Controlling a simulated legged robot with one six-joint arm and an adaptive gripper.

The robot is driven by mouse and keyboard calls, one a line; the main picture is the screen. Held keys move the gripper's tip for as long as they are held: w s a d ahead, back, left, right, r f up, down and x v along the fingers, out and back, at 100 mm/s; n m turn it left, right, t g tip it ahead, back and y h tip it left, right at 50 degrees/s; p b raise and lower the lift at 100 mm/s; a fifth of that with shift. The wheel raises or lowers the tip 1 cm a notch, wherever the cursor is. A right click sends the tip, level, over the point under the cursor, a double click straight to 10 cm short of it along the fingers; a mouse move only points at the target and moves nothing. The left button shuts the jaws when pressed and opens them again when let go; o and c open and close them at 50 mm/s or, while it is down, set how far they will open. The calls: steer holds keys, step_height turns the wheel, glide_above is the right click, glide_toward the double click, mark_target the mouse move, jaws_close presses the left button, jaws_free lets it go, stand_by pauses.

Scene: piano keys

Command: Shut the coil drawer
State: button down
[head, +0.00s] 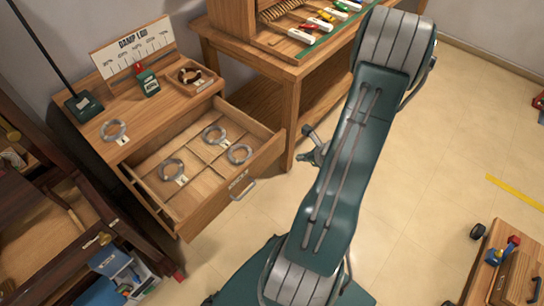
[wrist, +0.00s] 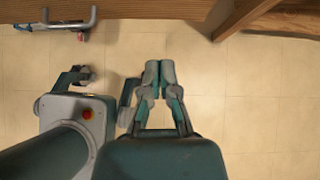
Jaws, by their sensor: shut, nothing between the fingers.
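The coil drawer (head: 215,208) is pulled out of the wooden cabinet in the head view, with several grey coils inside its divided tray. Its metal handle (head: 242,186) is on the front panel. In the wrist view the handle (wrist: 62,25) shows at the top left, below the wooden edge of the drawer front (wrist: 120,9). My gripper (wrist: 160,70) has its fingertips together and holds nothing. It is apart from the drawer, to the right of the handle. In the head view part of my gripper (head: 313,153) shows beside my arm, right of the drawer.
On the cabinet top are a coil (head: 113,130), a sign (head: 134,47), a small green device (head: 148,82) and a wooden tray (head: 190,77). A workbench (head: 292,70) stands right of the drawer. A wooden cart (head: 503,270) is at lower right. Open floor lies in front.

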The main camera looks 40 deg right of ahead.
glide_toward(272, 154)
steer(key=shift+m, duration=0.4)
steer(key=x, duration=0.6)
steer(key=shift+s+f, duration=0.35)
steer(key=shift+f, duration=0.05)
steer(key=shift+w, duration=0.65)
